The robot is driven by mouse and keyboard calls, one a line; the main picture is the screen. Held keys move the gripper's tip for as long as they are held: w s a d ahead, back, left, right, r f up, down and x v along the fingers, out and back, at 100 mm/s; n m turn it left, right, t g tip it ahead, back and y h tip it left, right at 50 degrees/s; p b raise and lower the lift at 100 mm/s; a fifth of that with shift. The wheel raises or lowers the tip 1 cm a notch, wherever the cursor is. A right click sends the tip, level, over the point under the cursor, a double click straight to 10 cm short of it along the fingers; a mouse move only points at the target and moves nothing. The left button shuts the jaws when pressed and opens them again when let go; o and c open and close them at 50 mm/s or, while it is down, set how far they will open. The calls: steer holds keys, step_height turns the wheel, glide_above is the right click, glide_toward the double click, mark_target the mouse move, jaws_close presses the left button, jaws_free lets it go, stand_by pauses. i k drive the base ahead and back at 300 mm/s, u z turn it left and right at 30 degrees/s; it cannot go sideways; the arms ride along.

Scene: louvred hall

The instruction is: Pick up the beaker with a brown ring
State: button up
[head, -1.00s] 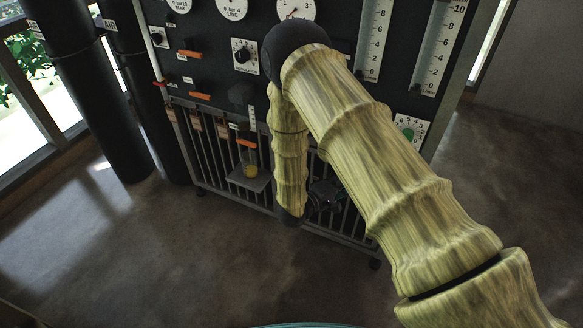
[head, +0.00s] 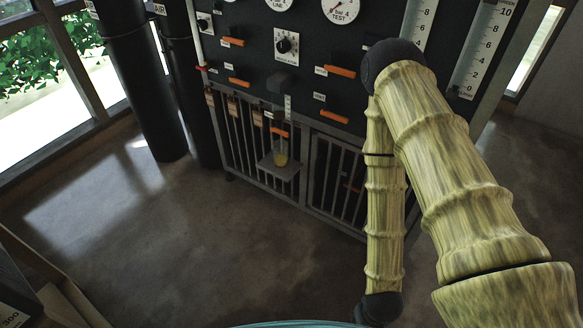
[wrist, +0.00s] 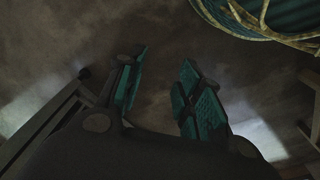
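No beaker with a brown ring can be made out clearly. In the head view my arm hangs down right of the shelf, well apart from the vessel, and the gripper's fingers do not show.
The dark panel (head: 318,55) carries gauges, knobs and orange levers above a barred lower front (head: 330,180). Dark vertical pipes (head: 143,85) stand to its left, near the windows. A piece of furniture (head: 18,290) edges in at bottom left. The floor (head: 170,235) between is clear.

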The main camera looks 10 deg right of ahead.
mark_target(279, 147)
steer(key=u, duration=0.5)
steer(key=k, duration=1.2)
steer(key=u, duration=1.05)
steer(key=i, duration=1.65)
steer(key=z, duration=0.9)
steer(key=i, duration=0.35)
steer(key=z, duration=0.3)
